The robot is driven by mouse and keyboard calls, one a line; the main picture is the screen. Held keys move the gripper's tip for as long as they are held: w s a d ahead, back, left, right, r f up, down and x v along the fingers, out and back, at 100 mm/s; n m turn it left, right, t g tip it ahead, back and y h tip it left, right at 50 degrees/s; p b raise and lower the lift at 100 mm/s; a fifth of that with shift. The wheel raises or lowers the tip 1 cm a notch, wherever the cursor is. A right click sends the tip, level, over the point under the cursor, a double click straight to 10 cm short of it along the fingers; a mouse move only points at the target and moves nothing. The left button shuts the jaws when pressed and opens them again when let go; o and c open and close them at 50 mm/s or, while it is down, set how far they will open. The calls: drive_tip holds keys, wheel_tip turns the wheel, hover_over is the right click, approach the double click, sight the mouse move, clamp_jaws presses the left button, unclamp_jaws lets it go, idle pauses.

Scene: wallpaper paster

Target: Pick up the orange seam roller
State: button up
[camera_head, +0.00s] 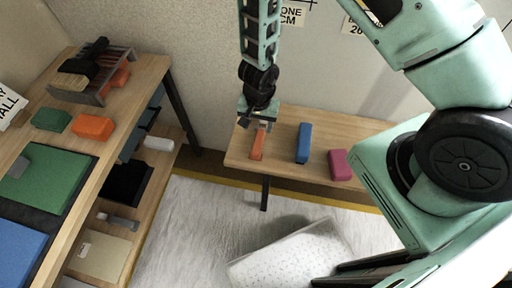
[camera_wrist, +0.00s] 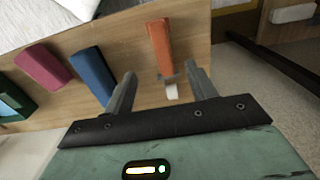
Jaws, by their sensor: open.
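The orange seam roller (camera_head: 257,144) lies near the left end of the small wooden table in the head view. In the wrist view the orange seam roller (camera_wrist: 159,42) points away from me, and its grey and pale end lies nearest my gripper. My gripper (camera_head: 259,116) is above that end of the table. In the wrist view my gripper (camera_wrist: 163,86) is open and empty, with one finger to each side of the roller's near end. The exact height gap between fingers and roller is hard to tell.
A blue block (camera_head: 304,143) and a magenta block (camera_head: 340,165) lie to the right on the small table (camera_head: 280,165). A wall stands behind it. At left is a workbench with green and orange blocks (camera_head: 93,126) and a rack (camera_head: 104,80). A patterned sheet (camera_head: 290,255) lies on the floor.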

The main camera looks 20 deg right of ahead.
drive_tip(key=b, duration=0.5)
hover_over(257, 146)
drive_tip(key=f, duration=0.7)
drive_tip(key=shift+d, duration=0.2)
drive_tip(key=shift+a+f+b, duration=0.2)
drive_tip(key=shift+f+b, duration=1)
drive_tip(key=shift+f, duration=1.85)
drive_tip(key=c, duration=1.1)
